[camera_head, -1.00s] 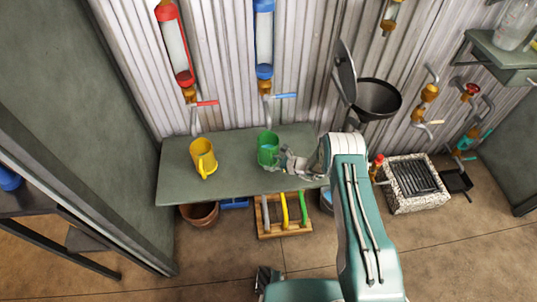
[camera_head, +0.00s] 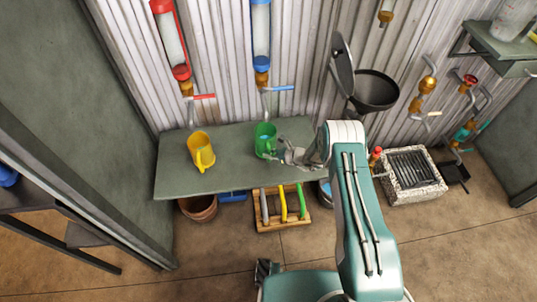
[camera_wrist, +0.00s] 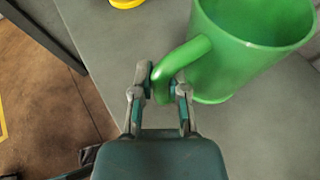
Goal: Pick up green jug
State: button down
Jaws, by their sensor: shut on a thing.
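The green jug (camera_head: 264,138) is upright at the bench, under the blue-capped cylinder and its blue-handled tap. My gripper (camera_head: 284,155) reaches it from the right. In the wrist view my gripper (camera_wrist: 164,84) is shut on the handle of the green jug (camera_wrist: 235,60), with one finger on each side of the handle's lower end. The jug's open mouth shows at the upper right. I cannot tell whether its base touches the bench or is slightly above it.
A yellow jug (camera_head: 201,151) stands on the green bench (camera_head: 225,180) to the left. Above are a red-handled tap (camera_head: 204,97) and a blue-handled tap (camera_head: 279,88). A wooden rack (camera_head: 270,222) with coloured handles sits below the bench.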

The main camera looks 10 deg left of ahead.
notch_tip(320, 180, up, 3)
jog(key=shift+f, duration=0.2)
jog(key=s+d, duration=0.2)
jog(key=d, duration=0.6)
jog(key=s+d, duration=0.3)
jog(key=d, duration=0.6)
jog(key=shift+s, duration=0.3)
jog(key=shift+s+d, duration=0.1)
jog(key=s+d, duration=0.2)
jog(key=s, duration=0.7)
jog(key=shift+d, duration=0.2)
notch_tip(320, 180, up, 7)
dwell(1.2)
jog(key=shift+w+r, duration=0.1)
